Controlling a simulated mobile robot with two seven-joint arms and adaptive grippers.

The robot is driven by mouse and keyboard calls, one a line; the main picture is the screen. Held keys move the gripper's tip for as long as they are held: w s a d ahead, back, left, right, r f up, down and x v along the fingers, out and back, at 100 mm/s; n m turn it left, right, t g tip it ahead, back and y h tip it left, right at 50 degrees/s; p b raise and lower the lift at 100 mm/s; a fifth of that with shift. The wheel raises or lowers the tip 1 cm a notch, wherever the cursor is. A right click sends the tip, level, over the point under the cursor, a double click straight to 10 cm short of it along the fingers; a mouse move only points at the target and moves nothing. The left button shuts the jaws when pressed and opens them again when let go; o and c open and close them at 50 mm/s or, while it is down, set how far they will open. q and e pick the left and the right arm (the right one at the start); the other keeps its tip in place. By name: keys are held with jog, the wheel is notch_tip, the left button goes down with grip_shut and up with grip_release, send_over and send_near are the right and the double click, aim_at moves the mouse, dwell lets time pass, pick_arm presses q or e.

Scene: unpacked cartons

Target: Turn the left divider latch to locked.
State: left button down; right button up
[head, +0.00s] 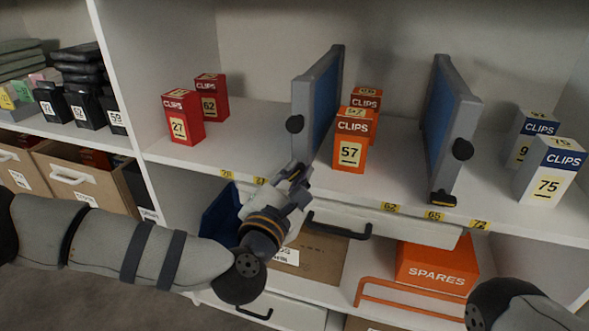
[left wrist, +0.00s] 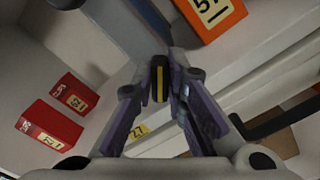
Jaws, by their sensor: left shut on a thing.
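In the head view my gripper hides this latch. My left gripper (head: 298,175) is at the foot of the left divider, its fingers closed on the latch; it also shows in the left wrist view (left wrist: 161,92). My right gripper is out of view.
An orange carton marked 57 (head: 350,140) stands close right of the left divider. Red cartons (head: 183,118) stand to its left. The right divider (head: 450,125) has its own black latch (head: 443,198). A drawer handle (head: 338,229) sits below the shelf edge, near my gripper.

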pick_arm(q)
jog(key=m+p, duration=0.2)
jog(key=m, duration=0.3)
jog(key=shift+m, duration=0.3)
jog(key=shift+f+m+p, duration=0.2)
jog(key=shift+m+p, duration=0.8)
jog(key=shift+m, duration=1.1)
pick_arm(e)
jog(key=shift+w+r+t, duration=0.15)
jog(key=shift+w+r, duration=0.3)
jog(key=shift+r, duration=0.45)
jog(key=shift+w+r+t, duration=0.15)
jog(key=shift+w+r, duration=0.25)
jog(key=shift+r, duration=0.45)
pick_arm(q)
jog(key=c, duration=1.6)
grip_release()
jog(key=shift+s, duration=0.15)
jog(key=v, duration=1.2)
